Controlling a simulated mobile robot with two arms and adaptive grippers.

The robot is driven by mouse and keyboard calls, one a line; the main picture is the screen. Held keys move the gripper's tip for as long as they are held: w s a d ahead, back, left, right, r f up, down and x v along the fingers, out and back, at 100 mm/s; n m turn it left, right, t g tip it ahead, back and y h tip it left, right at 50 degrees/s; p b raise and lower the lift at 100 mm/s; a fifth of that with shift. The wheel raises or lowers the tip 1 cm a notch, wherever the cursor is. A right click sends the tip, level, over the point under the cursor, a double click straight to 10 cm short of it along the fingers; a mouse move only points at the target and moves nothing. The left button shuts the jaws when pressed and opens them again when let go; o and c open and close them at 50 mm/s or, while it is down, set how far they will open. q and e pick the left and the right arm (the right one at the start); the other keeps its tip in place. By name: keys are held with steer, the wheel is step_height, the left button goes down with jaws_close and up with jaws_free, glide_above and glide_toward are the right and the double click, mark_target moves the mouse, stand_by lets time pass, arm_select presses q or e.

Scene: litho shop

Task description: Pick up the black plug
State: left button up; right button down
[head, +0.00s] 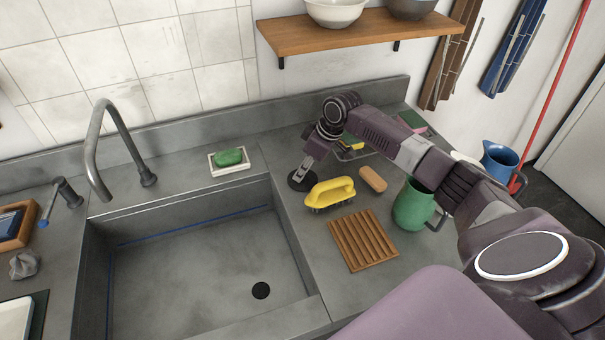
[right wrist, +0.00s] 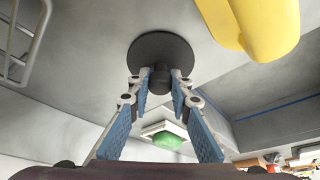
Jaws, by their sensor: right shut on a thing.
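The black plug (head: 298,183) is a flat dark disc at the right edge of the sink, left of the yellow brush. My right gripper (head: 304,170) reaches down to it from above. In the right wrist view the plug (right wrist: 160,52) shows as a round disc with a short knob. The fingertips of my right gripper (right wrist: 160,83) are shut on that knob, one on each side. I cannot tell whether the disc touches the counter. My left gripper is not in view.
A yellow brush (head: 331,193) lies close right of the plug, with a tan bar (head: 373,179), a wooden rack (head: 362,241) and a green jug (head: 412,205) beyond. The sink (head: 190,270) is empty, with a dark drain (head: 261,290). Green soap (head: 229,157) sits behind it.

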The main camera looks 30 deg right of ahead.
step_height(320, 180, up, 20)
steer(key=b, duration=0.3)
steer(key=shift+f, duration=0.15)
